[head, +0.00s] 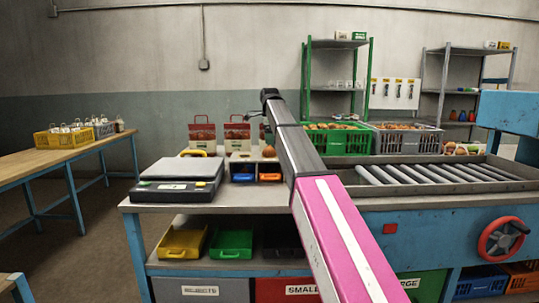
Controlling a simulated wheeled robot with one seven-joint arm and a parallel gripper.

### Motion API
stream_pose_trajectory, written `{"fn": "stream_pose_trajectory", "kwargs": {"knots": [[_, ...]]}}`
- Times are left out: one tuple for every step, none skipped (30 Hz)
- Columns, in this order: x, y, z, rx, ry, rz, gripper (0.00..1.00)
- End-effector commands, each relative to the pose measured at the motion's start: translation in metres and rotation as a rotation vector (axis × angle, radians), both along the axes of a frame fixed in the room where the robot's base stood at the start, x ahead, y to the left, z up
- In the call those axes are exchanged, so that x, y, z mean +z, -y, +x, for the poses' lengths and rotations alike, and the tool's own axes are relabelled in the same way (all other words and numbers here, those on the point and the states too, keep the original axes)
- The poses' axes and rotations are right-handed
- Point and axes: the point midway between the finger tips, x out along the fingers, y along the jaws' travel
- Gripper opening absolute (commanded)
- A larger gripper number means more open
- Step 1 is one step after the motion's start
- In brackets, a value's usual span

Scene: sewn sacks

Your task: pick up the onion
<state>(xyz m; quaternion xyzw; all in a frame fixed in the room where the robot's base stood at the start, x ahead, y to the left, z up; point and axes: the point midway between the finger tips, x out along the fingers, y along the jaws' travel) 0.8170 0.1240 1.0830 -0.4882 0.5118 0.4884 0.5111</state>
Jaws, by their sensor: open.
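A round, orange-brown onion (269,151) sits above the small blue and orange bins on the workbench, just left of my arm. My gripper (260,121) is small and dark at the far end of my arm, above the onion and apart from it in the picture. It is open, and nothing shows between its fingers. My arm hides part of it, and its exact distance from the onion cannot be told.
A scale (180,178) stands left on the workbench (240,208), with red printed sacks (202,133) behind. Green (345,143) and grey (405,141) crates of produce stand right, behind a roller conveyor (420,173). A wooden table (40,161) is far left.

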Motion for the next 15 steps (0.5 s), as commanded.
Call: {"fn": "stream_pose_trajectory", "kwargs": {"knots": [[-0.006, 0.0, -0.001, 0.0, -0.001, 0.0, 1.0], [-0.008, 0.0, -0.001, 0.001, -0.001, 0.0, 1.0], [-0.01, 0.0, -0.001, 0.001, 0.0, 0.0, 1.0], [-0.011, 0.0, -0.001, 0.001, 0.0, 0.0, 1.0], [-0.012, 0.0, -0.001, 0.001, 0.0, 0.0, 1.0], [-0.014, 0.0, -0.001, 0.001, 0.0, 0.0, 1.0], [-0.017, 0.0, -0.002, 0.001, 0.0, 0.0, 1.0], [-0.02, 0.0, -0.002, 0.001, 0.0, 0.0, 1.0], [-0.025, 0.0, -0.003, 0.001, 0.0, 0.0, 1.0], [-0.029, 0.0, -0.003, 0.001, 0.0, 0.0, 1.0], [-0.034, 0.0, -0.004, 0.001, 0.0, 0.0, 1.0], [-0.04, 0.0, -0.005, 0.001, -0.001, 0.0, 1.0], [-0.044, 0.0, -0.005, 0.001, -0.001, 0.0, 1.0], [-0.048, 0.0, -0.005, 0.001, -0.001, 0.0, 1.0], [-0.053, 0.0, -0.004, 0.001, 0.0, 0.0, 1.0]]}}
